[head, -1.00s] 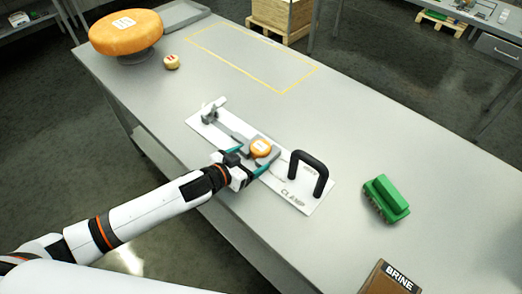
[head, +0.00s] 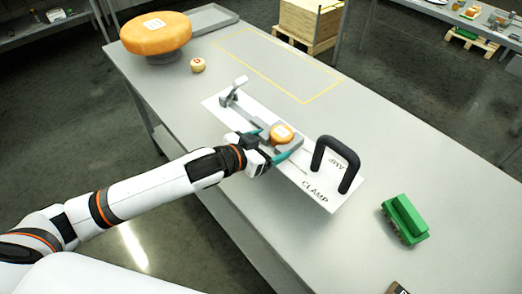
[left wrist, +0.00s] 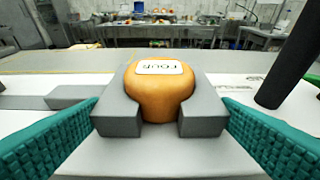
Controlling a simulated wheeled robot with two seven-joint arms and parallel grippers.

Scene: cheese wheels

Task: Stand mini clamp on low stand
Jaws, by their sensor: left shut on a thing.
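The mini clamp (head: 315,189) is a long white plate marked CLAMP, with a black handle, a grey end piece and a grey cradle around a small orange cheese. The cradle and cheese (left wrist: 160,92) fill the middle of the left wrist view. My left gripper (head: 273,158) is shut on the grey cradle, with one teal finger on each side. The plate appears raised a little above the table. A round grey stand (head: 168,57) is mostly hidden under a large orange cheese wheel at the far left; I cannot tell whether it is the low stand. My right gripper is out of view.
The grey table (head: 385,150) has a yellow-outlined empty rectangle (head: 247,65) behind the clamp. A small pale cheese (head: 198,65) lies near the large wheel (head: 155,35). A wooden crate (head: 311,20) stands beyond the table.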

